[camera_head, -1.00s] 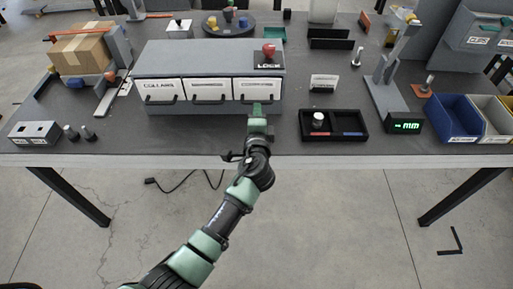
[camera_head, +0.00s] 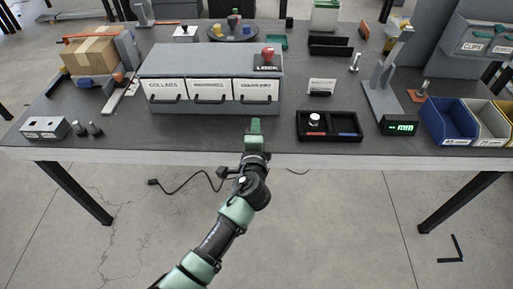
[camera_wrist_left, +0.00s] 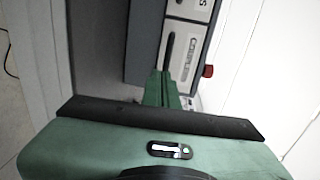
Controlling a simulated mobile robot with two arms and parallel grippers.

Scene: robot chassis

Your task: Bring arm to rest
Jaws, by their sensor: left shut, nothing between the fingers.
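My left gripper (camera_head: 255,127) is shut and empty. In the head view it is over the front edge of the table, just in front of the grey drawer cabinet (camera_head: 210,62), apart from it. In the left wrist view the closed green fingers (camera_wrist_left: 161,88) point toward a drawer front (camera_wrist_left: 186,50) with a dark handle. My left arm comes up from the bottom of the head view. My right gripper is in neither view.
A black two-part tray (camera_head: 329,138) with a white-topped piece stands right of the gripper. A gauge stand with green display (camera_head: 399,128) and a blue bin (camera_head: 447,119) are farther right. Two dark pegs (camera_head: 96,128) and a grey box (camera_head: 44,127) are at left.

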